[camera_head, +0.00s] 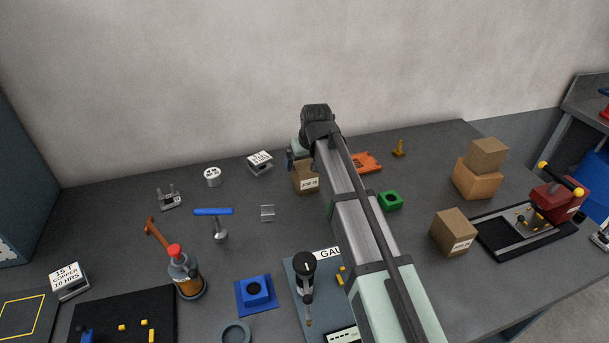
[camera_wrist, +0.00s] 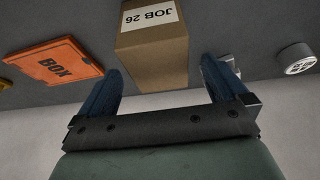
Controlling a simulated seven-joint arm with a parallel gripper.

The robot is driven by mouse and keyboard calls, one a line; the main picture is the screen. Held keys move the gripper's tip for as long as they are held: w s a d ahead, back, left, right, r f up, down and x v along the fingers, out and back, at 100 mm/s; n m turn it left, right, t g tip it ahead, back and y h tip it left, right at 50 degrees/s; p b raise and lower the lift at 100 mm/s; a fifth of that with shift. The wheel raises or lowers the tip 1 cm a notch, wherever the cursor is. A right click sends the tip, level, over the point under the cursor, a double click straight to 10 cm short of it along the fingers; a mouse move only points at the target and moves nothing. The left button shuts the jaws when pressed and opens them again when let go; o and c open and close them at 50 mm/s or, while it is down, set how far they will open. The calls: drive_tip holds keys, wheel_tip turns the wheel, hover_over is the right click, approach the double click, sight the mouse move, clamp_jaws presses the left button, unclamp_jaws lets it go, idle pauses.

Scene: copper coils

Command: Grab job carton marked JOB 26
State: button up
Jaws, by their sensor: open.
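The brown job carton marked JOB 26 (camera_head: 305,179) stands at the back middle of the grey table, partly hidden by my arm in the head view. In the wrist view the carton (camera_wrist: 152,52), seen upside down with its white label readable, lies ahead of and between my two blue fingers. My gripper (camera_wrist: 160,78) is open, with one finger on either side of the carton's near end. Whether the fingers touch the carton cannot be told. In the head view my gripper (camera_head: 292,160) is mostly hidden behind my arm and the carton.
An orange BOX item (camera_head: 367,162) lies right of the carton and a small white-labelled block (camera_head: 260,163) stands to its left. A green block (camera_head: 390,201) is nearer. Another labelled carton (camera_head: 453,232) and stacked cartons (camera_head: 476,178) stand at right. The wall is close behind.

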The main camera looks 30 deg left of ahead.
sight(305, 164)
drive_tip(key=x, duration=0.3)
drive_tip(key=shift+f, duration=0.2)
drive_tip(key=c, duration=1.1)
drive_tip(key=shift+c, duration=0.2)
drive_tip(key=shift+r, duration=0.15)
